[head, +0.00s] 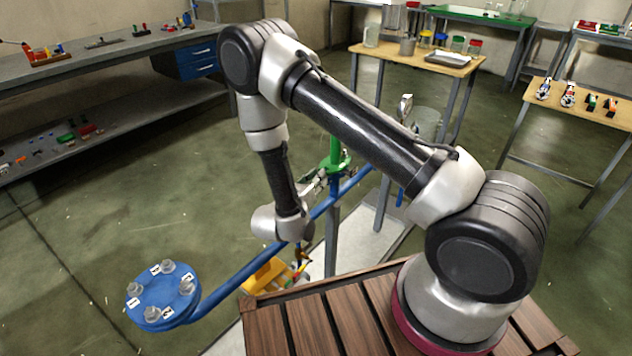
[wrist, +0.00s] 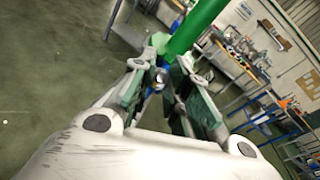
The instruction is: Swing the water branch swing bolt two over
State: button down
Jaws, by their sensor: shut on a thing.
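My gripper (head: 322,182) is at the green flange (head: 338,162) on the upright green pipe, partly hidden behind my arm in the head view. In the wrist view, my gripper (wrist: 160,85) points at the green pipe (wrist: 196,26), and its two fingers are shut on a small metallic piece, which looks like a swing bolt (wrist: 158,78). Its number cannot be read. The fingers hide most of the bolt and flange.
A blue pipe (head: 232,287) runs from below the green flange to a blue flange (head: 165,296) with several numbered bolts at the lower left. A yellow thing (head: 262,277) is below my wrist. Benches stand left and behind; open floor lies between.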

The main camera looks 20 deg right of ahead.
jog(key=c, duration=1.6)
grip_release()
jog(key=shift+o, duration=0.2)
jog(key=shift+a, duration=0.1)
jog(key=v, duration=1.1)
jog(key=shift+s+a+r, duration=0.15)
jog(key=shift+s+a, duration=0.1)
jog(key=shift+s, duration=0.05)
